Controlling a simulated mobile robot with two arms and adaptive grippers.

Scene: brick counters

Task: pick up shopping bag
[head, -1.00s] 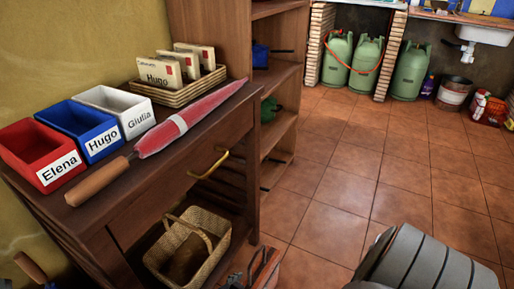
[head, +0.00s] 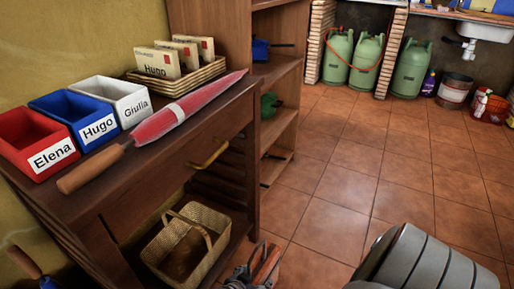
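A woven straw basket (head: 158,254) with an arched handle stands on the low shelf under the wooden cabinet, at the lower middle left of the head view. It is the only bag-like thing I see. Its inside looks brown and dark, and I cannot tell what is in it.
On the cabinet top (head: 214,124) lie a red closed umbrella (head: 200,103), red, blue and white named boxes, and a tray (head: 214,72) of envelopes. The tiled floor (head: 340,180) is open; green gas bottles (head: 411,70) stand behind.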

